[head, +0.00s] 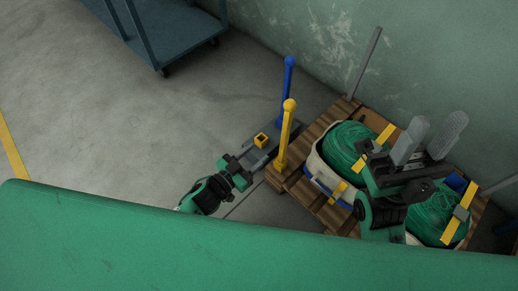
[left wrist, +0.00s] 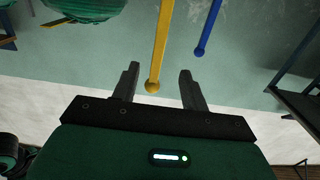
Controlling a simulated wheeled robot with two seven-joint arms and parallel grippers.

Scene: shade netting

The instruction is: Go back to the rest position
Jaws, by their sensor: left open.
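My left gripper (head: 238,169) is low at the centre of the head view, left of the wooden pallet (head: 318,203). In the left wrist view its dark fingers (left wrist: 159,72) stand apart with nothing held. A yellow post (left wrist: 163,40) shows beyond the gap between them, apart from the gripper. My right gripper (head: 430,138) is over the pallet's right part, its two grey fingers pointing up and apart, with nothing visible between them. It partly hides the green netting below.
Green netting bundles (head: 341,146) with yellow straps lie on the pallet. A yellow post (head: 286,135) and a blue post (head: 287,88) rise at its left end. A blue cart (head: 180,30) stands at upper left. A green surface (head: 250,245) fills the front. The left floor is clear.

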